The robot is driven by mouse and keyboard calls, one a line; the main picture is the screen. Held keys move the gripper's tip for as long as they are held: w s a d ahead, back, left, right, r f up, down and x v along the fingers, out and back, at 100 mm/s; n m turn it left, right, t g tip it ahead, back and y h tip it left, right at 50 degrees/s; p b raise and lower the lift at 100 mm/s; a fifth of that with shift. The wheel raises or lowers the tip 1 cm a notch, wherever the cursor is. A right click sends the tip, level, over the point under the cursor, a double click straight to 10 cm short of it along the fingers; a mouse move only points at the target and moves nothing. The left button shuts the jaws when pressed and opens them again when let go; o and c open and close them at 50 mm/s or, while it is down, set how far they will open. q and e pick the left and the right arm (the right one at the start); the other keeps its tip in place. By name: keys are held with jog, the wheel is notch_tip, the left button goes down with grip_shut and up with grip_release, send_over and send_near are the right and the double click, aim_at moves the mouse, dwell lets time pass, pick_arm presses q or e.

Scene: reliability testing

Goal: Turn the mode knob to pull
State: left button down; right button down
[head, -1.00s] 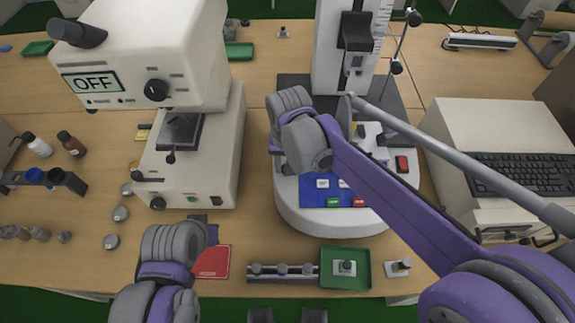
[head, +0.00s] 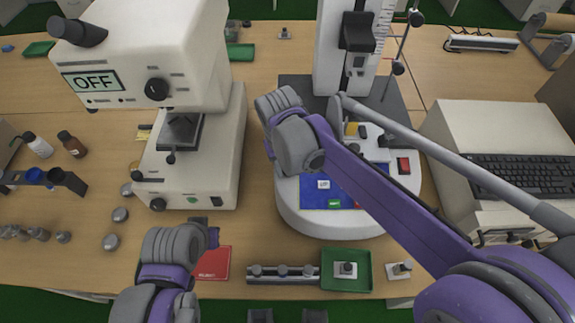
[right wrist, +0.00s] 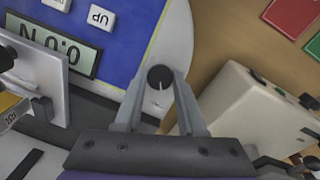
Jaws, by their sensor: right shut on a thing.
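The tester has a white round-fronted base (head: 330,222) with a blue panel (head: 318,195) and a tall white column (head: 335,60). In the right wrist view, the dark round mode knob (right wrist: 160,77) is on the white base beside the blue panel, with a pale mark on it. My right gripper (right wrist: 159,80) has its fingers on either side of the knob and is shut on it. In the head view, my right wrist hides the knob and fingertips. My left gripper (head: 210,232) hangs over the table front, left of the tester; its finger opening is unclear.
The panel display (right wrist: 45,45) reads 0.0 N, upside down in the wrist view. A white machine with an OFF screen (head: 93,81) stands left. A red card (head: 213,263), a metal bar with posts (head: 284,273) and a green tray (head: 330,283) lie in front. A keyboard unit (head: 500,140) stands right.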

jog(key=c, duration=0.5)
grip_release()
jog(key=shift+r, duration=0.1)
notch_tip(320, 180, up, 11)
jog(key=shift+s+a+f+p, duration=0.2)
jog(key=shift+s+a+p, duration=0.15)
jog(key=shift+s+a, duration=0.1)
jog(key=s+d+f+m+t, duration=0.2)
jog(key=s+d+f, duration=0.4)
jog(key=d, duration=0.3)
jog(key=s+d+f+m+t, duration=0.1)
jog(key=s+d+f+t, duration=0.1)
jog(key=s+d+f, duration=0.5)
jog(key=s+d, duration=0.1)
jog(key=d, duration=0.1)
jog(key=shift+s+d+m+t+y, duration=0.2)
jog(key=shift+d+m+t+y, duration=0.15)
jog(key=shift+m+t+y, duration=0.05)
